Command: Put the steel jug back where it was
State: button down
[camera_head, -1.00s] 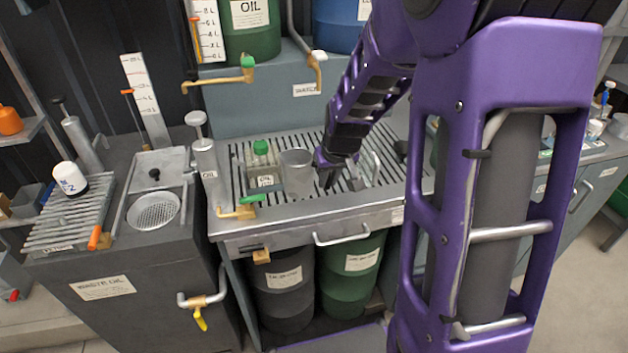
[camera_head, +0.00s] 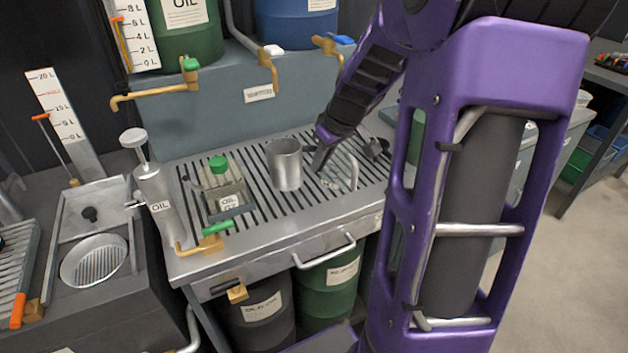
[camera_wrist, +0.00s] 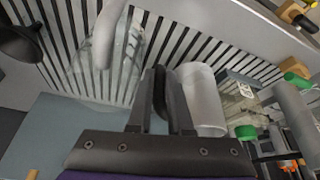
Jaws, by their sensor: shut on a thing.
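The steel jug (camera_head: 285,168) is a plain grey cylinder, upright at the slatted drain grate (camera_head: 262,212). It also shows in the wrist view (camera_wrist: 205,100), right beside my fingers. My gripper (camera_head: 317,163) is at the jug's right side, low near the grate; it also shows in the wrist view (camera_wrist: 161,92). It is shut on the jug at its handle side; the fingers mostly hide the handle. I cannot tell whether the jug's bottom touches the slats.
A clear jug (camera_head: 340,170) stands just right of my gripper. A green-capped clear container (camera_head: 222,188) stands left of the steel jug. An oil pump can (camera_head: 160,205) is at the grate's left edge. Brass taps (camera_head: 160,95) hang behind. Bare slats lie between.

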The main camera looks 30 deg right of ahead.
jog(key=shift+f+b, duration=0.3)
jog(key=shift+f, duration=1.85)
jog(key=shift+f, duration=0.1)
jog(key=c, duration=1.1)
grip_release()
jog(key=p+v, duration=0.1)
jog(key=v, duration=1.1)
jog(key=shift+p, duration=0.4)
